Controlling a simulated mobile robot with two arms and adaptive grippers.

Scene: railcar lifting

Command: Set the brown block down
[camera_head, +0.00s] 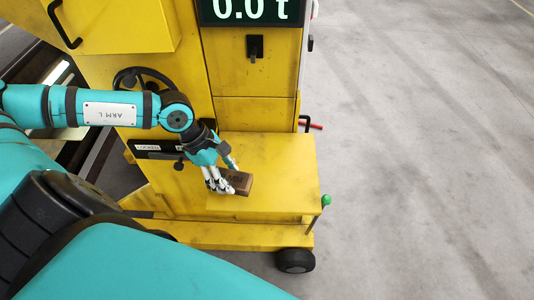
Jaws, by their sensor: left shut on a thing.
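The brown block (240,182) is a small brown box at or just above the yellow top of the machine's low step (275,165). My left gripper (226,177) is shut on the brown block, with its pale fingers at the block's left side. I cannot tell whether the block touches the yellow surface. My left arm, teal and marked ARM L, comes in from the left above the machine. My right gripper is not in view.
The yellow machine has a display (250,10) reading 0.0 t, a black handwheel (142,80), a green-knobbed lever (326,200) and a red handle (313,126). The step's right part is bare. Open grey floor (430,150) lies to the right.

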